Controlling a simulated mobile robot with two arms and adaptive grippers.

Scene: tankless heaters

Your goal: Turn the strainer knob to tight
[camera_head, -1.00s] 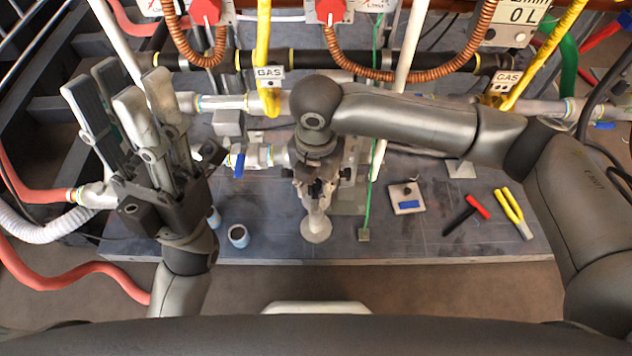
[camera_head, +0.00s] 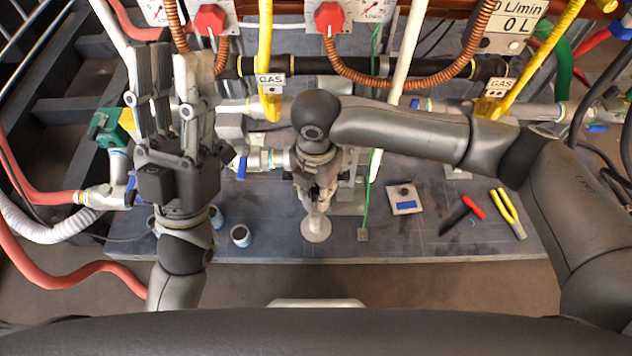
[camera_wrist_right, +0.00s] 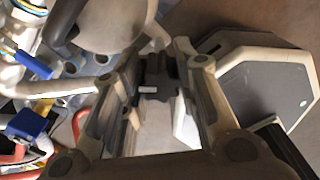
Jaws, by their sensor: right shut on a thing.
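In the right wrist view a dark, lobed knob (camera_wrist_right: 158,76) with a small white mark sits between the two fingers of my right gripper (camera_wrist_right: 157,62); I take it as the strainer knob. My right gripper (camera_head: 315,197) is shut on it and points down at the pipework. In the head view the gripper hides the knob. A pale, flared fitting (camera_head: 316,229) shows just below the gripper, over the bench. The knob's tight mark cannot be made out. My left gripper (camera_head: 172,62) is open and empty, fingers up, in front of the pipes at the left.
The grey bench (camera_head: 380,247) holds a hammer (camera_head: 460,214), yellow pliers (camera_head: 511,213), a small plate (camera_head: 404,199) and small cups (camera_head: 240,236). A blue-handled valve (camera_head: 241,165) lies between my grippers. Yellow gas pipes (camera_head: 265,60) and brown hoses (camera_head: 390,78) hang behind.

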